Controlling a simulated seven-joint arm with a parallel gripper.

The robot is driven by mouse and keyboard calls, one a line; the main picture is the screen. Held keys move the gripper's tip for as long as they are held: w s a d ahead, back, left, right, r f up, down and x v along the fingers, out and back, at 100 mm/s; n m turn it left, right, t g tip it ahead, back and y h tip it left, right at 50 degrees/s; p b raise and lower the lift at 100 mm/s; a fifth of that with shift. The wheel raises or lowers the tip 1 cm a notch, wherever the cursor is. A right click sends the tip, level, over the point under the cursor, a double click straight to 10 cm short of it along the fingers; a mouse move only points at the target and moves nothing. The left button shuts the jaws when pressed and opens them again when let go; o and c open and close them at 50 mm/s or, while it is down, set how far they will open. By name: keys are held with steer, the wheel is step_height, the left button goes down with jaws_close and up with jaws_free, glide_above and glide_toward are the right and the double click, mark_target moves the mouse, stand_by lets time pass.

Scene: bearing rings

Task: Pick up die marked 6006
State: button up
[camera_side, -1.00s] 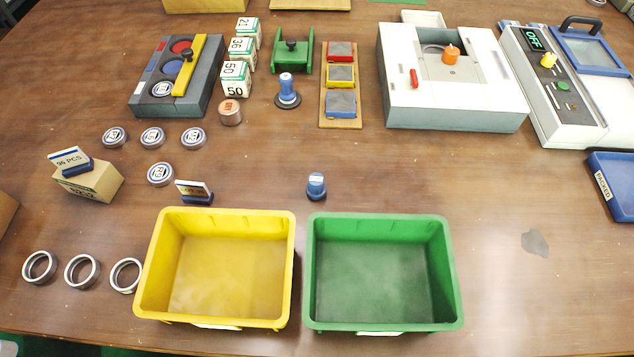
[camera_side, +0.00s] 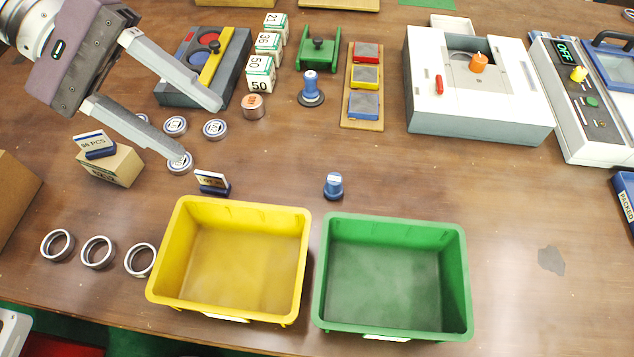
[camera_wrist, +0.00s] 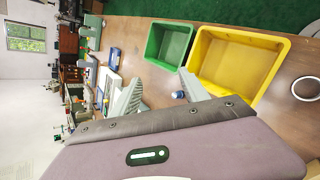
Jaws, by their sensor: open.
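Several small round metal dies with blue-rimmed labels lie on the table in the side view: one (camera_side: 175,126) on the left, one (camera_side: 214,129) on the right and one (camera_side: 179,163) nearer the front. Another is mostly hidden behind my lower finger. The numbers are too small to read, so I cannot tell which is 6006. A copper-topped die (camera_side: 253,106) stands further back. My gripper (camera_side: 200,131) is open and empty, reaching in from the upper left with its fingertips over the die area. In the wrist view my gripper (camera_wrist: 160,78) also shows its fingers apart.
A dark block with colored wells (camera_side: 170,92) stands behind, partly covered by my finger. A cardboard box with a sign (camera_side: 112,166), a small sign (camera_side: 212,182) and a blue-topped stamp (camera_side: 333,186) stand nearby. Yellow (camera_side: 227,318) and green (camera_side: 392,330) bins are in front.

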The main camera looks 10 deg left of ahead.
mark_target(334, 184)
steer(key=w+d+f+n+t+h, duration=0.1)
steer(key=w+d+f+n, duration=0.2)
steer(key=f, duration=0.3)
steer(key=w+d+f+n+h, duration=0.2)
steer(key=w+d+f+n, duration=0.1)
steer(key=w+f+n, duration=0.15)
steer(key=w+d+f+n+t+h, duration=0.1)
steer(key=w+d+f+n, duration=0.1)
steer(key=w+d+f, duration=0.3)
steer(key=f+n, duration=0.1)
steer(key=f, duration=0.3)
steer(key=f+n+t, duration=0.1)
steer(key=f+n, duration=0.1)
steer(key=f, duration=0.2)
steer(key=s+a+f+n+t, duration=0.1)
steer(key=f+n, duration=0.1)
steer(key=f, duration=0.2)
steer(key=shift+y, duration=0.3)
steer(key=x, duration=0.7)
steer(key=shift+a+f, duration=0.1)
jaws_close()
